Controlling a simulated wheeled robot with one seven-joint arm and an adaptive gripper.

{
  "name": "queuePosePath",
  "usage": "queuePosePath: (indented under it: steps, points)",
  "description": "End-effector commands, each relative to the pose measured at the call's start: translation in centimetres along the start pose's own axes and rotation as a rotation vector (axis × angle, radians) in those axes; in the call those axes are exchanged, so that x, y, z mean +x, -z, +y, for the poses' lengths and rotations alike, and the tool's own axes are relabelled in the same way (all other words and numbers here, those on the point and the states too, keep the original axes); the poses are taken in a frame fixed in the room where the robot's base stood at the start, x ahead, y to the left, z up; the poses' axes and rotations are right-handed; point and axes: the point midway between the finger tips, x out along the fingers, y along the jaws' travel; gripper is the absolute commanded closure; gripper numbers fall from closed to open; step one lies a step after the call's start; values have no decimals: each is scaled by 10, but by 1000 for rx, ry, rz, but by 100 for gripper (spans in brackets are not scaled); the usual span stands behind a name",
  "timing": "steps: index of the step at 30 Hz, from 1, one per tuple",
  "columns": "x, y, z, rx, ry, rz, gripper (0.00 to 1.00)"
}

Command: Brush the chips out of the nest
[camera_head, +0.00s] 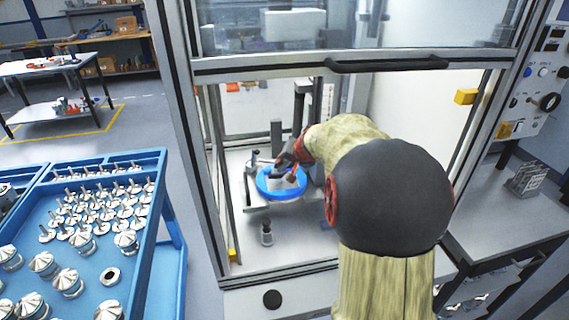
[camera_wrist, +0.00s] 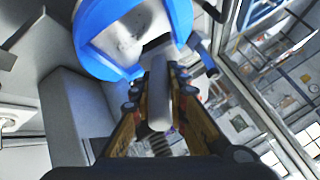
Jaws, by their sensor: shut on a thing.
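The nest is a blue ring (camera_head: 272,192) with a pale grey middle, inside the open machine enclosure. In the wrist view the blue ring (camera_wrist: 92,57) fills the upper middle, with the grey inside (camera_wrist: 128,38) partly showing. A few small dark specks lie there; I cannot tell whether they are chips. My gripper (camera_wrist: 158,100) is shut on a grey, flat-handled tool (camera_wrist: 158,72), seemingly the brush. Its far end reaches over the ring's near side; its bristles are not clear, and I cannot tell whether it touches. In the head view my gripper (camera_head: 289,158) is over the nest.
The machine's door frame (camera_head: 340,64) with a black handle crosses above my arm. A grey post (camera_head: 277,135) stands behind the nest, and a small cylindrical fitting (camera_head: 267,234) stands in front. A blue cart (camera_head: 150,200) with several metal parts is at left. A grey bench (camera_head: 495,215) is at right.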

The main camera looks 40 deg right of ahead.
Motion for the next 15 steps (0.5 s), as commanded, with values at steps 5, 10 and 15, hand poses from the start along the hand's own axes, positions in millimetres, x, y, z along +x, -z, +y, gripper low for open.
queuePosePath:
  steps: [5, 10, 15]
  points:
    - [0, 0, 0, 0, 0, 0, 100]
    - [1, -1, 1, 0, 0, 0, 100]
    - [4, -3, 2, 0, 0, 0, 100]
